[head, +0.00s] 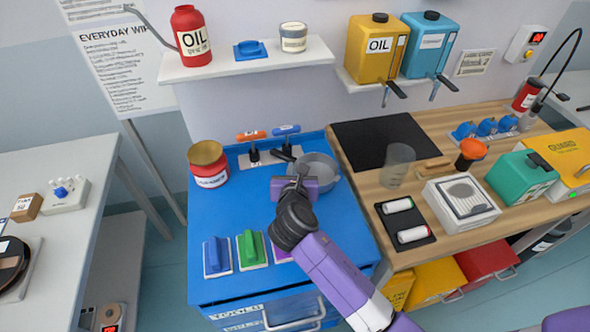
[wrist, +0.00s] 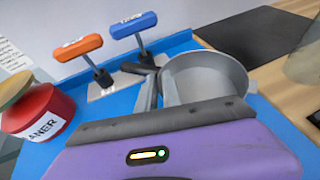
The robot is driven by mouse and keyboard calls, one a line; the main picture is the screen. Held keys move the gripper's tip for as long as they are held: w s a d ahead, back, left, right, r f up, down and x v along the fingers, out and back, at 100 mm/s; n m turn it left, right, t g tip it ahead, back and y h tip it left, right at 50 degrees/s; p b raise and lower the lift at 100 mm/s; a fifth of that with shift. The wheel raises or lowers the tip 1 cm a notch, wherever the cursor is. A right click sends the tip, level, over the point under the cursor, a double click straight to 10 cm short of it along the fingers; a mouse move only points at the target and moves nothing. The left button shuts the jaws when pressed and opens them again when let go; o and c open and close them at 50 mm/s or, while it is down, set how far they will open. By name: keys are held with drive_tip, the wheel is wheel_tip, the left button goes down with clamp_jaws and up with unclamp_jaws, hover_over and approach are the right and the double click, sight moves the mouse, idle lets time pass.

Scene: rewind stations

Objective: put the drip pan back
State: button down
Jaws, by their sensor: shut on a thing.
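The drip pan, a round grey pan (head: 322,166), is at the back right of the blue cart top (head: 340,215). It also shows in the wrist view (wrist: 212,78), roughly level and empty inside. My gripper (head: 299,172) is shut on the pan's left side; its grey fingers also show in the wrist view (wrist: 157,88). A short dark piece (wrist: 139,68) lies just beyond the fingertips; I cannot tell whether it belongs to the pan. My gripper hides the pan's near left part. Whether the pan touches the cart top is unclear.
An orange-handled tool (head: 251,136) and a blue-handled one (head: 286,129) stand behind the pan. A red cleaner tin (head: 208,165) is at left. Blue (head: 216,256) and green (head: 251,248) blocks are in front. The wooden bench (head: 420,175) adjoins on the right.

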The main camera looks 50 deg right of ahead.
drive_tip(key=shift+f, duration=0.25)
drive_tip(key=shift+f, duration=0.1)
drive_tip(key=c, duration=1.5)
unclamp_jaws()
drive_tip(key=shift+s+a, duration=0.1)
drive_tip(key=shift+a, duration=0.05)
drive_tip(key=v, duration=1.1)
drive_tip(key=shift+s+a+r+b, duration=0.2)
drive_tip(key=shift+a+r+b, duration=0.05)
drive_tip(key=shift+r+b, duration=0.1)
